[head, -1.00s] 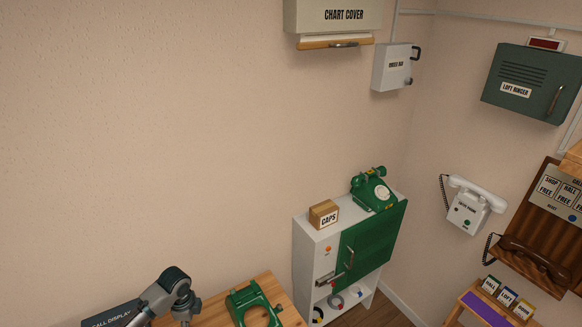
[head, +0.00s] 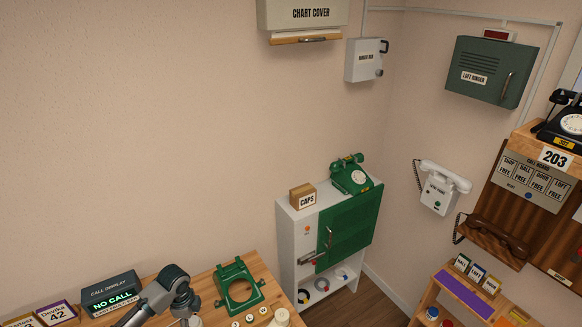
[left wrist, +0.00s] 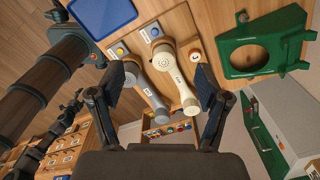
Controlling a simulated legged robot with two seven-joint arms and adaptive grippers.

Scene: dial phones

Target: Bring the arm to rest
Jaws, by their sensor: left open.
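My left arm (head: 165,292) comes in from the lower left in the head view, over the wooden table near the call display; its fingertips are not clear there. In the left wrist view my left gripper (left wrist: 160,88) is open, its two fingers spread wide. My right gripper is out of view.
A white cabinet (head: 290,240) with a green door stands beyond the table, bearing a CAPS box (head: 303,195) and a green dial phone (head: 350,178). A white wall phone (head: 440,190) and a switchboard (head: 500,205) are at right. Bare wall fills the left.

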